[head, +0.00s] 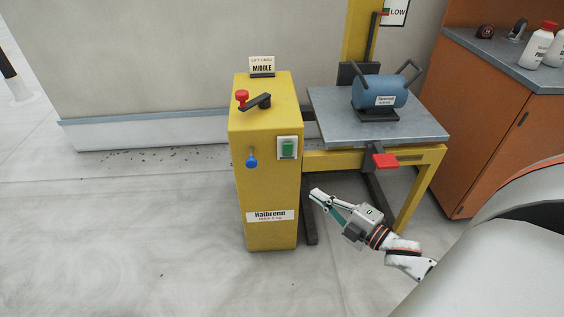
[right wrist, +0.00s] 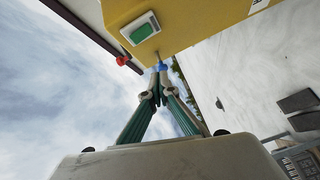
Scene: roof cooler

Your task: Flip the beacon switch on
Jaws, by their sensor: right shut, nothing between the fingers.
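A yellow cabinet (head: 266,186) labelled Halbrenn stands left of centre in the head view. On its front are a green rocker switch (head: 288,148) in a white frame and a blue-knobbed lever (head: 251,162). I see no label naming either as the beacon switch. My right gripper (head: 316,194) is shut and empty, right of the cabinet and lower than both controls. In the right wrist view, the green switch (right wrist: 140,29) and blue knob (right wrist: 160,66) lie beyond the closed fingers (right wrist: 159,92); contact with the knob cannot be told. My left gripper is out of view.
The cabinet top holds a red knob (head: 241,96), a black lever (head: 258,102) and a MIDDLE sign (head: 262,66). A lift table (head: 330,112) with a blue cylinder (head: 378,91) and red paddle (head: 385,160) stands right. An orange counter (head: 470,120) is beyond. Floor before the cabinet is clear.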

